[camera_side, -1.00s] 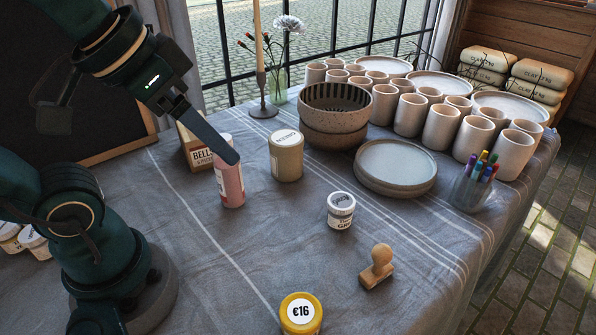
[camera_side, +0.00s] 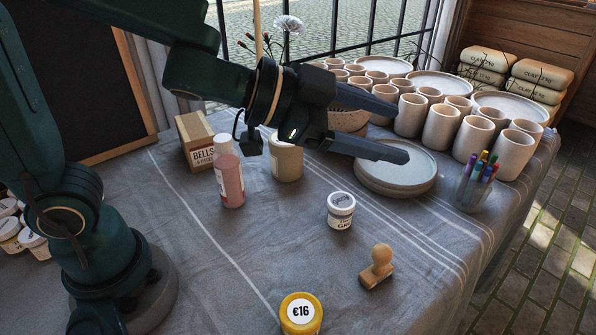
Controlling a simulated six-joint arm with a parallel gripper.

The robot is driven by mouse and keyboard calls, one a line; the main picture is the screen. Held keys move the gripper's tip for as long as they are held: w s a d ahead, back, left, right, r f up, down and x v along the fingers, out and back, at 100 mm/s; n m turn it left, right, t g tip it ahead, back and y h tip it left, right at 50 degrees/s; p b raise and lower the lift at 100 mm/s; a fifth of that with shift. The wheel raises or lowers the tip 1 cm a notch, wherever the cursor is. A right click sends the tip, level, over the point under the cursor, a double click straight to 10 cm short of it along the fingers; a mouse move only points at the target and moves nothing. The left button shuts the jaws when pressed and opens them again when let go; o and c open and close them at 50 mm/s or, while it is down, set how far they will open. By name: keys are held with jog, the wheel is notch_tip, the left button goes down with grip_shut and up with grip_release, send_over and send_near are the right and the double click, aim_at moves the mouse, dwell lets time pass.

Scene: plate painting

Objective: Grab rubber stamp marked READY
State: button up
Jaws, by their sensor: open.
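A wooden rubber stamp (camera_side: 377,267) with a round knob handle stands on the grey tablecloth at the lower right of centre. Its marking does not show from here. My gripper (camera_side: 402,132) is open and empty, high above the table, in front of the stacked plates and bowls in the picture. It is up and behind the stamp, well apart from it, with its two fingers pointing right.
A small white jar (camera_side: 341,211) stands close behind the stamp, and a yellow-lidded jar (camera_side: 300,314) is at the front. A pink bottle (camera_side: 229,175), plates (camera_side: 398,172), a pen cup (camera_side: 470,192) and several mugs (camera_side: 441,128) stand farther back. Cloth right of the stamp is clear.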

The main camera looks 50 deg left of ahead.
aim_at(373, 252)
jog(key=d+f, duration=0.1)
jog(key=f, duration=0.5)
jog(key=s+d+f+m+g+h, duration=0.1)
jog(key=f, duration=0.5)
jog(key=d+f+h, duration=0.1)
jog(key=f, duration=0.5)
jog(key=shift+s+d+f+m+g, duration=0.15)
jog(key=shift+s+d+m+g, duration=0.05)
jog(key=shift+s+m+g, duration=0.2)
jog(key=shift+x, duration=2.55)
grip_shut()
